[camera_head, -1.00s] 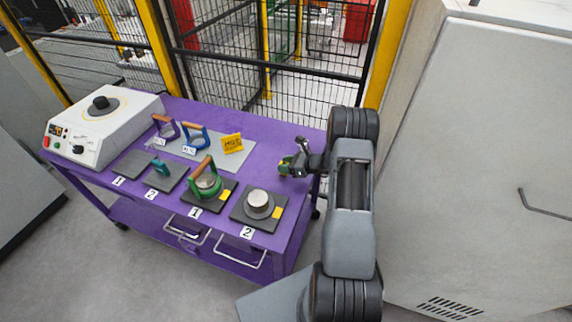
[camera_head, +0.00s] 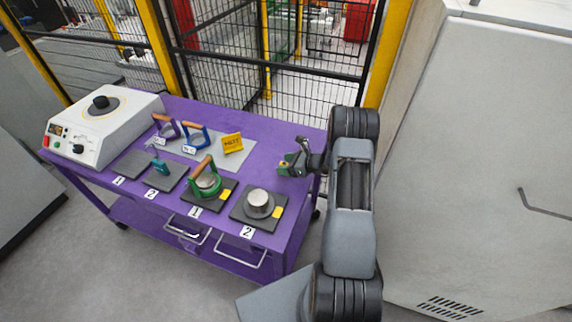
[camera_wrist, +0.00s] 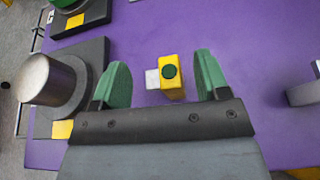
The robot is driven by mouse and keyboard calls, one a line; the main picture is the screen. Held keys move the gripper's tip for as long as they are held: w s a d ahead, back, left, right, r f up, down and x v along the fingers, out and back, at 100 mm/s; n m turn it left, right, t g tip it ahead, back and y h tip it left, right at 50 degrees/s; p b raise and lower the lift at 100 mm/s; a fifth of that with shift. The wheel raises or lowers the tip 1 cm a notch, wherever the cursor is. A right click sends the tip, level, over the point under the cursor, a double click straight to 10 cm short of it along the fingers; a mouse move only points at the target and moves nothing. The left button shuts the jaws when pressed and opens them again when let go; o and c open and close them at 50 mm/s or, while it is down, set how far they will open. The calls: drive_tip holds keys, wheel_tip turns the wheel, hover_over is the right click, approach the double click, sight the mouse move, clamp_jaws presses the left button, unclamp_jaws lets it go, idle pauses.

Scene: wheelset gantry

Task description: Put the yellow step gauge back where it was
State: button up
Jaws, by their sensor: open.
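A small yellow block with a dark green round top, which looks like the yellow step gauge (camera_wrist: 171,88), stands on the purple cart top in the wrist view. A whitish square (camera_wrist: 152,79) lies just left of it. My gripper (camera_wrist: 161,72) is open, with one green fingertip on each side of the block and a visible gap to both. In the head view my gripper (camera_head: 293,166) is over the right end of the cart, and the block is mostly hidden there by the fingers.
A metal cylinder (camera_head: 258,199) sits on a dark plate left of my gripper. A green handled ring (camera_head: 207,183), a yellow HOT sign (camera_head: 232,144), blue and purple handled pieces and a white heater box (camera_head: 100,127) stand farther left. Mesh fence lies behind.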

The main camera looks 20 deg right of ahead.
drive_tip(key=b+v, duration=0.1)
drive_tip(key=v, duration=0.5)
drive_tip(key=shift+d, duration=0.1)
drive_tip(key=shift+s+d+r, duration=0.15)
drive_tip(key=shift+s+r, duration=0.1)
drive_tip(key=shift+s, duration=0.05)
drive_tip(key=s+a+r+n+g+h, duration=0.1)
drive_tip(key=s+a+r+n+g, duration=0.2)
drive_tip(key=a+r+n, duration=0.3)
drive_tip(key=s+a+r+n+g, duration=0.4)
drive_tip(key=a+r+n, duration=0.2)
drive_tip(key=s+a+r+n+t+h, duration=0.1)
drive_tip(key=s+a+r+n+h, duration=0.1)
drive_tip(key=s+r+n+h, duration=0.2)
drive_tip(key=s+a+r+n+h, duration=0.2)
drive_tip(key=s+r+n+h, duration=0.2)
drive_tip(key=s+n, duration=0.6)
drive_tip(key=shift+r+n+t+h, duration=0.3)
drive_tip(key=shift+r+n+t, duration=0.15)
drive_tip(key=shift+n, duration=0.45)
